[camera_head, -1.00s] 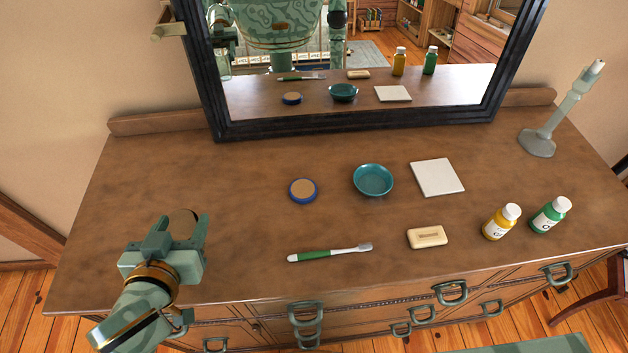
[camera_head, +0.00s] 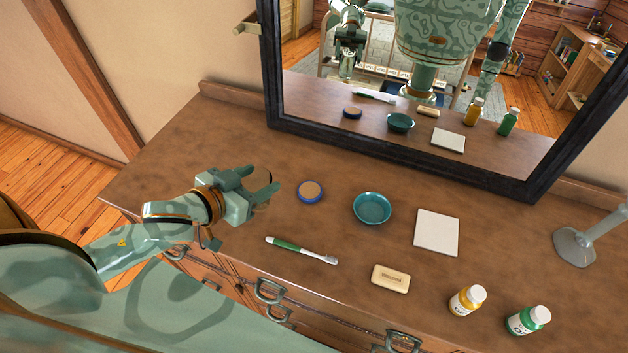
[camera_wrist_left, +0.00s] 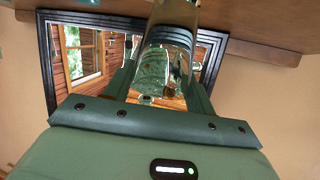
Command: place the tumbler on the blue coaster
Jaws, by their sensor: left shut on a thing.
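My left gripper (camera_head: 262,188) is shut on a clear glass tumbler, which shows between its fingers in the left wrist view (camera_wrist_left: 168,50). In the head view the gripper hides most of the tumbler. The blue coaster (camera_head: 310,191), round with a tan top, lies on the dresser just right of the gripper. Nothing stands on the coaster, and the tumbler is apart from it. My right gripper is not directly in view.
On the dresser (camera_head: 180,150) are a teal dish (camera_head: 372,208), a white tile (camera_head: 437,232), a toothbrush (camera_head: 300,250), a soap bar (camera_head: 390,278), a yellow bottle (camera_head: 467,300), a green bottle (camera_head: 528,320) and a grey candlestick (camera_head: 575,246). A black-framed mirror (camera_head: 400,165) stands behind.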

